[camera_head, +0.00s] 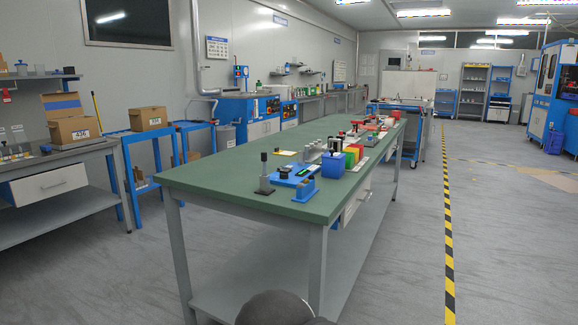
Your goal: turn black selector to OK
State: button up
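I cannot make out a black selector or an OK mark at this size. On the long green-topped table (225,178) stand several small devices, any of which is too small to read. At its near end a black upright post on a flat dark base (264,180) stands beside a blue fixture (297,172) and a small blue block (304,191). My gripper is not in view. A dark grey rounded part, seemingly mine, shows at the bottom edge.
A left bench (62,160) and a blue rack with cardboard boxes (149,118) flank the table. Clear floor with a yellow-black stripe (448,220) lies right; a blue-white machine (547,95) stands far right.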

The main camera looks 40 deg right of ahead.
aim_at(284, 175)
jog(key=z, duration=0.6)
jog(key=i, duration=0.7)
jog(key=z, duration=0.75)
